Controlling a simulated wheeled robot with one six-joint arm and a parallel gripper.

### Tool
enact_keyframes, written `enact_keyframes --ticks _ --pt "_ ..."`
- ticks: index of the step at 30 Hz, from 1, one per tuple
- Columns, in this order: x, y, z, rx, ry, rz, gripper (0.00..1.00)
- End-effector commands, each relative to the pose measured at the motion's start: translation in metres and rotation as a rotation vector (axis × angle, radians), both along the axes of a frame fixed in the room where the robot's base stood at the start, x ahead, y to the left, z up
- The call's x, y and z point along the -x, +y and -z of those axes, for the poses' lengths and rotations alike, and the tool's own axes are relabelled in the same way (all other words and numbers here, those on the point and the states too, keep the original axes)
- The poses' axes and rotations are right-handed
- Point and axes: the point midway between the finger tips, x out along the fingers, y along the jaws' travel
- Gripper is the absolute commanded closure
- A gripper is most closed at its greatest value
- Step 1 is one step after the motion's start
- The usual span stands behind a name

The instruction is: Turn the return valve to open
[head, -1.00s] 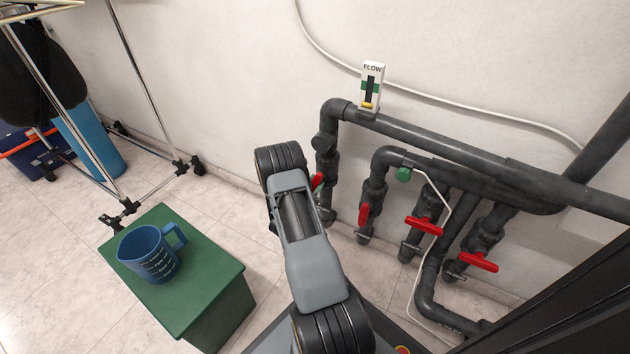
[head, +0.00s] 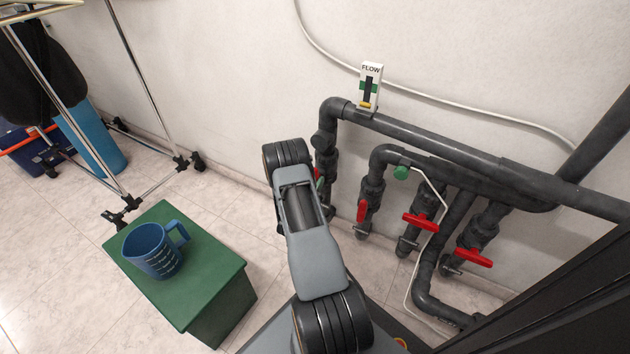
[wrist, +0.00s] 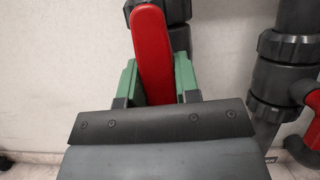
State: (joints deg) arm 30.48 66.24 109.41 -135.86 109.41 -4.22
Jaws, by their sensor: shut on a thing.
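The leftmost valve's red handle (wrist: 152,50) stands upright in the wrist view, in front of a dark pipe. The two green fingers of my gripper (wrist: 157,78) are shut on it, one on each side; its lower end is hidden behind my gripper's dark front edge. In the head view my arm hides most of this valve (head: 327,165) and handle, with only a sliver of red and green showing beside it. No label on this valve is legible. The flow gauge (head: 370,85) above the pipe shows a yellow marker near its bottom.
Three more red-handled valves (head: 362,210), (head: 420,222), (head: 473,257) stand to the right on grey pipes. A green box (head: 215,265) with a blue jug (head: 150,252) is at left. A dark panel (head: 540,310) fills the lower right. A metal rack (head: 150,90) stands back left.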

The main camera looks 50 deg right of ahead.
Motion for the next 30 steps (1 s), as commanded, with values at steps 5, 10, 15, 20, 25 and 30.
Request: enact_keyframes --ticks 5,10,15,20,25,30 --pt "0.001 0.0 0.001 -0.002 0.005 0.002 0.94" --pt "0.001 0.0 0.001 -0.002 0.004 0.002 0.61" --pt "0.0 0.0 0.0 -0.001 0.002 0.001 0.45" --pt "0.0 0.0 0.0 -0.001 0.001 0.0 0.45" --pt "0.001 0.005 0.002 -0.002 0.001 -0.002 0.45" --pt "0.006 0.027 0.01 -0.002 0.005 -0.003 0.45"
